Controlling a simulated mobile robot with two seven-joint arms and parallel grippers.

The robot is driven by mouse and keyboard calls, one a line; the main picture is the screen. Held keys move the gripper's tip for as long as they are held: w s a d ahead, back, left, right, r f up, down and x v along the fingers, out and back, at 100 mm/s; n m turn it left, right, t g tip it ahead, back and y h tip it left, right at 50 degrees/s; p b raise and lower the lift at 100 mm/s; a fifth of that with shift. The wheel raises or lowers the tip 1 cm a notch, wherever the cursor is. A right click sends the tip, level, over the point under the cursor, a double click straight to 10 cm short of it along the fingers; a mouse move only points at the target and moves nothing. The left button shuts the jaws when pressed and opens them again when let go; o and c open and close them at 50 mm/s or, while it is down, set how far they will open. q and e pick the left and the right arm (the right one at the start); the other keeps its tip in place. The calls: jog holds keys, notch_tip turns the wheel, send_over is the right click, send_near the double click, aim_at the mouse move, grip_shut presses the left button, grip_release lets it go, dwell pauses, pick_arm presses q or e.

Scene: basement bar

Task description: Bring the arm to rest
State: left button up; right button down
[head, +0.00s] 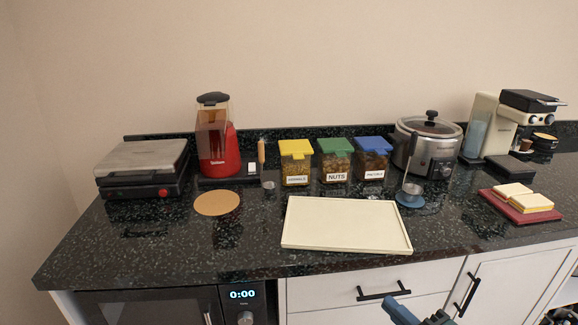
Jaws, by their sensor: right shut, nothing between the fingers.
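My right gripper (420,314) shows at the bottom edge of the head view, right of the middle. It is blue-grey, with only its end in the picture. It is shut with nothing between its fingers. It is below the front edge of the counter, in front of the white drawers, and apart from everything on the counter. The rest of the right arm is out of the picture. My left gripper is not in view.
A dark speckled counter (120,240) bears a cream tray (345,225), a grill (145,168), a red blender (217,150), lidded containers (335,160), a slow cooker (428,140), a coffee machine (500,125) and a red board with bread (516,206). A drawer handle (384,293) sticks out near my gripper.

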jog(key=s+a+f+m+g+h+p, duration=0.2)
jog(key=s+a+f+m+g, duration=0.1)
jog(key=m, duration=0.6)
jog(key=s+a+f+m+g+h+p, duration=0.2)
jog(key=s+a+f+m, duration=0.3)
jog(key=s+f+m, duration=0.3)
jog(key=shift+s+a+f+m+g, duration=0.15)
jog(key=shift+s+f+m+g, duration=0.2)
jog(key=shift+m, duration=0.25)
